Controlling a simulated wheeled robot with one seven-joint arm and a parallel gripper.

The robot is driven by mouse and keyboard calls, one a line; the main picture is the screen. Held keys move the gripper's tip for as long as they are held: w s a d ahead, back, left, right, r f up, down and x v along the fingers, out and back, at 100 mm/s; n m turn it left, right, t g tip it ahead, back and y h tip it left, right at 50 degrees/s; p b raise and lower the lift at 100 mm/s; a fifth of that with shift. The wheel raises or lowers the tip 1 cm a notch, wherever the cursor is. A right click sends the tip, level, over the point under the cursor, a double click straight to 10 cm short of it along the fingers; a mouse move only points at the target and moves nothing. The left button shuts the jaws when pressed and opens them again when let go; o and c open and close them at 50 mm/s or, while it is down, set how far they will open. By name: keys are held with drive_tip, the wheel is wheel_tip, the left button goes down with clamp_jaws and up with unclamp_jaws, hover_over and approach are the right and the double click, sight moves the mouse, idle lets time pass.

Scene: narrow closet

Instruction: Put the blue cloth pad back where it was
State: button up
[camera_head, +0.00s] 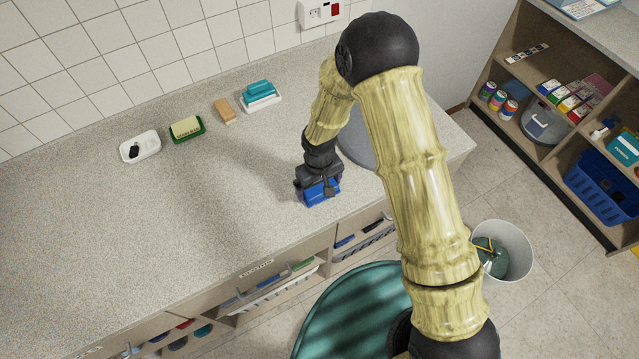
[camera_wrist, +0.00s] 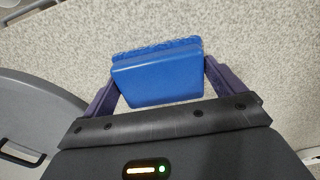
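The blue cloth pad (camera_head: 322,193) is a small blue block at my gripper, near the front edge of the grey speckled counter (camera_head: 180,230). In the wrist view the pad (camera_wrist: 158,78) fills the space between the two purple fingers, with a finger against each side. My gripper (camera_wrist: 158,70) is shut on it; in the head view the gripper (camera_head: 320,184) points down over the counter. Whether the pad touches the counter or hangs just above it, I cannot tell. My gripper hides part of the pad in the head view.
A white dish (camera_head: 140,147), a green tray with a cream block (camera_head: 186,127), a tan block (camera_head: 225,110) and a teal-and-white stack (camera_head: 260,96) line the back of the counter. A grey round object (camera_head: 358,150) lies right of my gripper. The counter's left part is clear.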

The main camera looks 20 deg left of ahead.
sight(320, 185)
drive_tip(key=shift+o, duration=0.3)
drive_tip(key=shift+r, duration=0.1)
drive_tip(key=shift+w+r, duration=0.15)
drive_tip(key=shift+r, duration=0.4)
wheel_tip(320, 185, up, 11)
drive_tip(key=b, duration=0.2)
drive_tip(key=shift+b, duration=0.35)
drive_tip(key=s+d+r+m+t, duration=0.1)
drive_tip(key=s+d+r+m, duration=0.1)
drive_tip(key=d, duration=0.7)
drive_tip(key=s+d+r+m, duration=0.2)
drive_tip(key=d+r+m, duration=0.1)
drive_tip(key=d, duration=0.6)
drive_tip(key=s+d+r+m+t, duration=0.1)
drive_tip(key=s+d+r+m, duration=0.1)
drive_tip(key=d, duration=0.7)
drive_tip(key=shift+s+d+r+m+t, duration=0.2)
drive_tip(key=shift+d+r+m+t, duration=0.15)
drive_tip(key=shift+r+m, duration=0.5)
drive_tip(key=shift+w+f, duration=0.1)
drive_tip(key=shift+f, duration=0.05)
